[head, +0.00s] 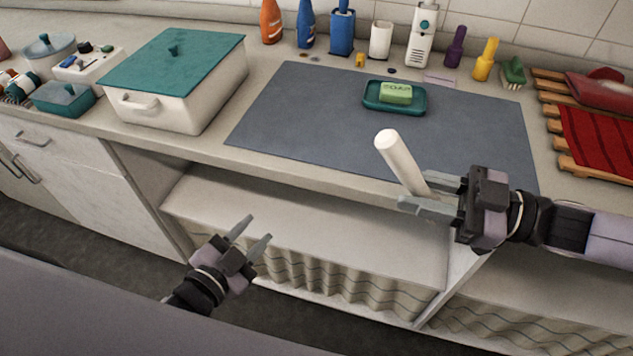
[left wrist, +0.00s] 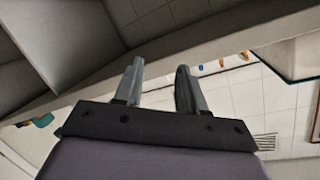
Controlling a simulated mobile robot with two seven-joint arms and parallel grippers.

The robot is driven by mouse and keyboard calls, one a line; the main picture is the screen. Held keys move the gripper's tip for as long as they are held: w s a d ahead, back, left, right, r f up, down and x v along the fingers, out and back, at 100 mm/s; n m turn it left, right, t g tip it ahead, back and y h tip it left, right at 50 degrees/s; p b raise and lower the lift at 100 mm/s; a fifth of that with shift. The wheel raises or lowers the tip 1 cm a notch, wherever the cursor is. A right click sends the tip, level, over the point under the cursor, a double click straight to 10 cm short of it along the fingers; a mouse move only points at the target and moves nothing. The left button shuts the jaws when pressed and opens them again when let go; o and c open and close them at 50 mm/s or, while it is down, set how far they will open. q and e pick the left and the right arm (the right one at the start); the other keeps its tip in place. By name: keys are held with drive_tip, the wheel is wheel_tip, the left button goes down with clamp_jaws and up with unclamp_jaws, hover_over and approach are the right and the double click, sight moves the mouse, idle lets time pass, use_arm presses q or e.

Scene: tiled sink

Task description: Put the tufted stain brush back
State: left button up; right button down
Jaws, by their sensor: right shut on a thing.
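My right gripper (head: 424,192) is shut on a plain white cylindrical rod (head: 402,162) above the front edge of the counter. The rod leans up and to the left; its lower end is hidden by the fingers, so I cannot tell whether it carries tufts. A small green brush with pale bristles (head: 513,72) sits at the back right of the counter. My left gripper (head: 257,232) is open and empty, low in front of the open shelf under the counter. Its two parted fingers also show in the left wrist view (left wrist: 158,88).
A grey mat (head: 310,115) covers the middle counter, with green soap in a teal dish (head: 419,110). Several bottles line the wall. A white box with teal lid (head: 172,68) stands left; a slatted wooden rack (head: 600,172) with red cloth lies right.

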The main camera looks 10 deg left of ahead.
use_arm(q)
drive_tip(key=w+d+r+m+t+h, duration=0.1)
drive_tip(key=d+r+m+h, duration=0.1)
drive_tip(key=r+m+h, duration=0.35)
drive_tip(key=w+d+r+m+t+h, duration=0.1)
drive_tip(key=w+d+r+m+h, duration=0.15)
drive_tip(key=r+m, duration=0.6)
drive_tip(key=m+g+h, duration=0.6)
drive_tip(key=m+g, duration=0.2)
drive_tip(key=m, duration=1.4)
approach(408, 174)
drive_tip(key=w+a, duration=0.1)
drive_tip(key=a, duration=0.1)
drive_tip(key=shift+m+g+y, duration=0.5)
drive_tip(key=shift+m+g, duration=0.1)
drive_tip(key=shift+m, duration=0.3)
drive_tip(key=x, duration=1.2)
drive_tip(key=shift+d+f, duration=0.1)
